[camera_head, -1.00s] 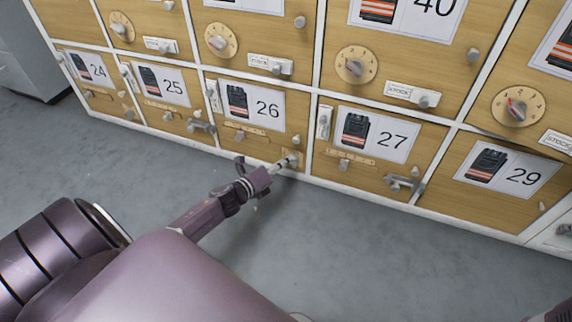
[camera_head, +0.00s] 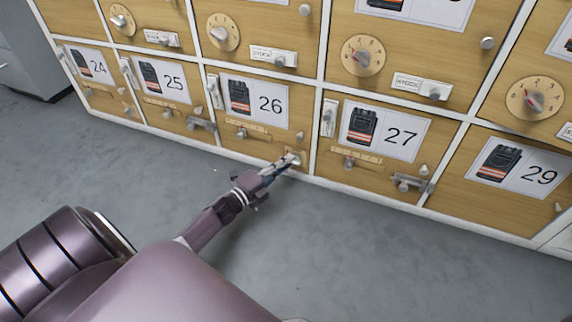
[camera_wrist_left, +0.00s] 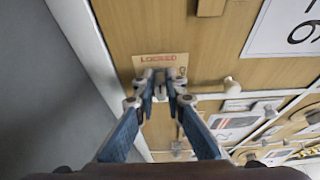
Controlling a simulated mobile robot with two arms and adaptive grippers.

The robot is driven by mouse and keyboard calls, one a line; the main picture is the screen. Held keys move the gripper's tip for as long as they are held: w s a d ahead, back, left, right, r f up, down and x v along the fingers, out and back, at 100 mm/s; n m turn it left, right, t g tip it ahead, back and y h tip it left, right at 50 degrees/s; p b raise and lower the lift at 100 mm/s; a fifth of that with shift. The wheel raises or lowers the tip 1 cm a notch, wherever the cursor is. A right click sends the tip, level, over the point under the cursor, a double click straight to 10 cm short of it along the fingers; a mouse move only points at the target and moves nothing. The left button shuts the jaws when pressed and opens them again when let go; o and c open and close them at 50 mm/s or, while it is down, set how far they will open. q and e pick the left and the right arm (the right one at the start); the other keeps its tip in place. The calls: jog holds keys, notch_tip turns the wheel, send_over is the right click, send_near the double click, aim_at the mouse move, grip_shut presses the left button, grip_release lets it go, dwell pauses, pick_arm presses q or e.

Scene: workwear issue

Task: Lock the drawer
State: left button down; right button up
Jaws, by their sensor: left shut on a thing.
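Drawer 26 (camera_head: 245,122) is in the bottom row of wooden fronts and looks closed. At its lower right corner is a small grey lock piece (camera_head: 295,157). My left gripper (camera_head: 287,162) reaches it from the lower left and is shut on it. In the left wrist view the fingertips (camera_wrist_left: 161,78) close on this piece, right beside a label (camera_wrist_left: 155,60) with red letters that read LOCKED. The fingers hide most of the piece, so I cannot tell its exact angle. My right gripper is not in view.
Drawer 25 (camera_head: 163,80) and drawer 27 (camera_head: 387,135) flank it, with metal latches (camera_head: 410,183) projecting at their lower right. Round dials (camera_head: 363,55) and knobs stick out of the row above. The grey floor (camera_head: 400,260) in front is clear.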

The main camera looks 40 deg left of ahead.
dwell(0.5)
pick_arm(q)
jog(key=c, duration=2)
grip_release()
jog(key=shift+s, duration=0.1)
jog(key=s, duration=0.4)
jog(key=s+a, duration=0.1)
jog(key=s, duration=0.2)
jog(key=s+a, duration=0.1)
jog(key=s, duration=0.3)
jog(key=shift+s+f, duration=0.1)
jog(key=shift+s, duration=0.25)
jog(key=shift+d, duration=0.1)
